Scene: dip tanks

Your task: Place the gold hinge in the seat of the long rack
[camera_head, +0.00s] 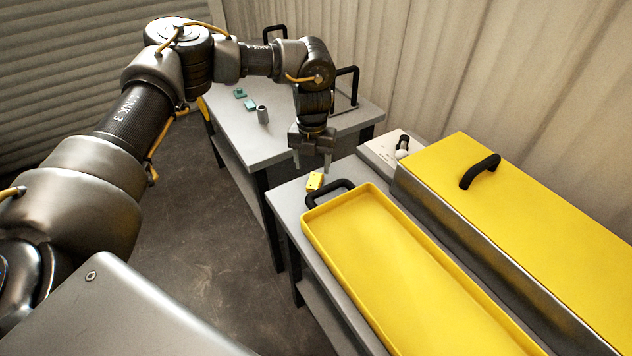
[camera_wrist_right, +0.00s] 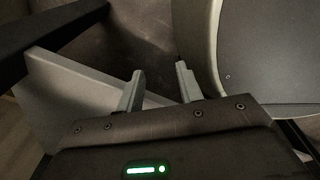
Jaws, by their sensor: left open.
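A small yellow-gold block (camera_head: 315,181) sits on the grey table beside the black handle of the long yellow tray; it may be the gold hinge, but it is too small to be sure. My left gripper (camera_head: 312,164) points down just above and behind this block, fingers apart and nothing visible between them. I cannot pick out a rack with a seat for certain; the long yellow tray (camera_head: 318,236) looks empty. My right gripper (camera_wrist_right: 160,82) shows in the right wrist view, open and empty, and is outside the head view.
A long tank with a yellow lid (camera_head: 545,215) and black handle stands right of the tray. A grey plate with a black-and-white knob (camera_head: 402,146) is behind. The far table (camera_head: 262,152) holds teal pieces (camera_head: 246,101), a grey cylinder (camera_head: 262,115) and black handles.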

